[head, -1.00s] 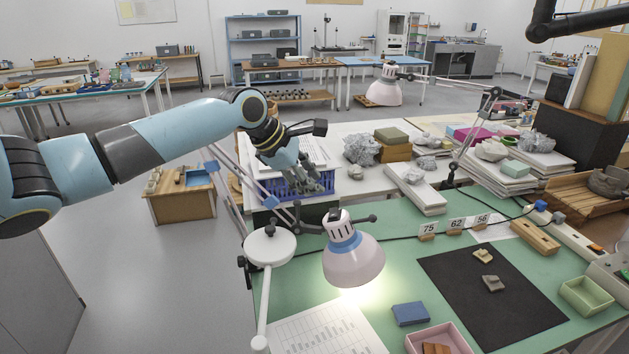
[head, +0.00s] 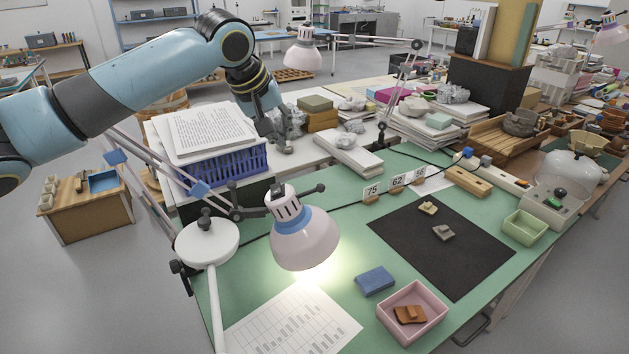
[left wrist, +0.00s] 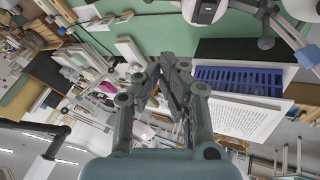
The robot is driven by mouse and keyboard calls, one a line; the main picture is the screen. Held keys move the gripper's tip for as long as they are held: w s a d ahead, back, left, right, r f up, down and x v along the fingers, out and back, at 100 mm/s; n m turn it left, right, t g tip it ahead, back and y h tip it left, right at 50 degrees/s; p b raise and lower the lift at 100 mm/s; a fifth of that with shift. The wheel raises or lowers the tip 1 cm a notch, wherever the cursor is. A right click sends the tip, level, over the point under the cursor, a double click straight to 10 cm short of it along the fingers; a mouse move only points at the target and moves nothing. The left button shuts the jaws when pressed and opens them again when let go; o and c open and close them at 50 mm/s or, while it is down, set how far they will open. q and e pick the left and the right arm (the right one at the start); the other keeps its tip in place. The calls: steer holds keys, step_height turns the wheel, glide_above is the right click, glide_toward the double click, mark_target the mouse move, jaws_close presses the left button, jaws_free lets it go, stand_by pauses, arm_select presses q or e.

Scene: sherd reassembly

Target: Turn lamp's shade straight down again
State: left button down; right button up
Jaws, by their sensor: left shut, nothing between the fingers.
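The near desk lamp has a pale pink shade (head: 304,240) with a blue band and a vented white cap. Its mouth faces mostly down, leaning a little toward the right of the picture, and its light falls on the green mat. My left gripper (head: 284,146) is shut and empty, above and behind the shade, beside the blue basket, clear of the lamp. In the left wrist view its fingers (left wrist: 170,62) close together, and part of the lamp (left wrist: 205,10) shows at the top edge. My right gripper is out of view.
A blue basket (head: 232,166) with papers stands behind the lamp. A black mat (head: 470,262) with sherds, a blue block (head: 375,281) and a pink tray (head: 437,297) lie to the right. A second lamp (head: 303,56) stands farther back.

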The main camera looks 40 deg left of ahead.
arm_select(q)
steer(key=s+d+f+p+x, duration=0.1)
steer(key=d+x, duration=0.1)
steer(key=x, duration=1.1)
steer(key=shift+s+d, duration=0.25)
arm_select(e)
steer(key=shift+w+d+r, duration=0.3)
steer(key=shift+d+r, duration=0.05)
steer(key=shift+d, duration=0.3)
arm_select(q)
steer(key=shift+f, duration=0.1)
